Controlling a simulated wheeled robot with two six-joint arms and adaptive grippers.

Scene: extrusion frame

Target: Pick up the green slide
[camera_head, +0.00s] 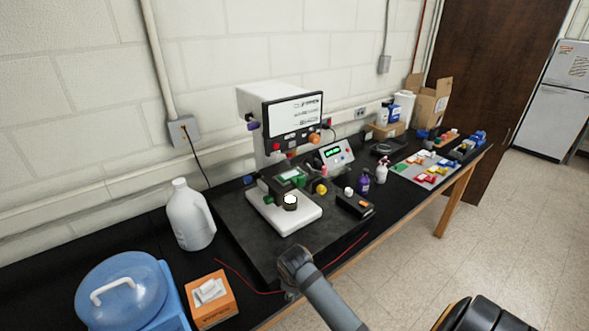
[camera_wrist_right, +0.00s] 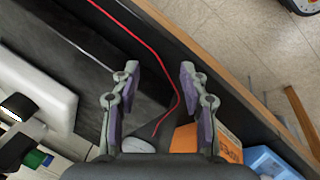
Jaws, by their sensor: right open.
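Green parts (camera_head: 298,181) show at the stage of the boxy instrument (camera_head: 270,110), above its white base (camera_head: 307,216); I cannot tell which of them is the slide. A green piece (camera_wrist_right: 38,158) also shows at the lower left of the right wrist view, beside dark parts. My right gripper (camera_wrist_right: 160,75) is open and empty, with its two fingers apart above the bench's front edge. In the head view, my right arm reaches in from the bottom to the front of the black mat, away from the stage. My left gripper is not in view.
A red cable (camera_wrist_right: 150,45) runs along the mat's front edge, below my right gripper. An orange box (camera_head: 211,300), blue-lidded container (camera_head: 120,285) and white jug (camera_head: 190,215) stand left.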

